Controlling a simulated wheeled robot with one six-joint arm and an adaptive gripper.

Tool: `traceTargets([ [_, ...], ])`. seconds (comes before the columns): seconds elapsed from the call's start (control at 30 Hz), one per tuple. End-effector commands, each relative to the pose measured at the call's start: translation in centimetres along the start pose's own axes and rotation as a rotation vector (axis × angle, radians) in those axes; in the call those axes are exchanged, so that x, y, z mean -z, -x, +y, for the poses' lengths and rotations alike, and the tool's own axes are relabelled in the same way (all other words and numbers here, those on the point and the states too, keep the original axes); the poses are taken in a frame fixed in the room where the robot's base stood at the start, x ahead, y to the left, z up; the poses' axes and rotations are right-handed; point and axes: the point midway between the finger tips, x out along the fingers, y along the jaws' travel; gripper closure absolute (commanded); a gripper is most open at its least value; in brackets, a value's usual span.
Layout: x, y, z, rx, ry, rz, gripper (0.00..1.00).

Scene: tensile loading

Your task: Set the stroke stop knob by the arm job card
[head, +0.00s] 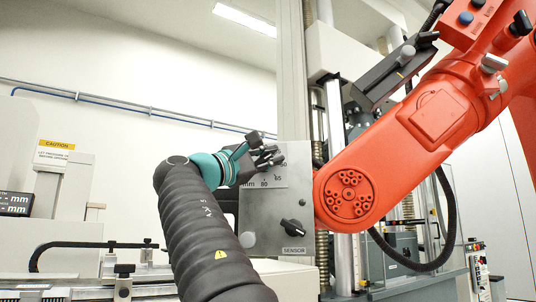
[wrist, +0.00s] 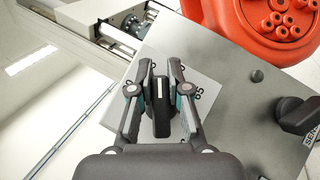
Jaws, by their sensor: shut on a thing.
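The stroke stop knob (wrist: 161,108) is black with a white pointer line. It sits on a light dial label on a grey metal panel (head: 262,215). My gripper (wrist: 161,90) has its two fingers shut on the knob, one on each side. In the head view my gripper (head: 265,155) is at the panel's upper part and hides most of the knob. The dial label (head: 272,178) shows "mm", "80" and "65" there; my fingers cover the rest. I cannot read the exact pointer setting. I cannot make out an arm job card in either view.
A second black knob (head: 292,228), above the word "SENSOR", is lower on the same panel. A large orange robot arm (head: 400,150) is close on the right. A yellow caution sign (head: 55,150) and a display (head: 15,204) are at the far left.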

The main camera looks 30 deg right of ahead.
Motion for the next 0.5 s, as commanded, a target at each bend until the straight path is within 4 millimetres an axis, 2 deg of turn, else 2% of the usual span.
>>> traceTargets([
  [0.5,0.02,0.02,-0.33,0.092,-0.091,0.0,1.0],
])
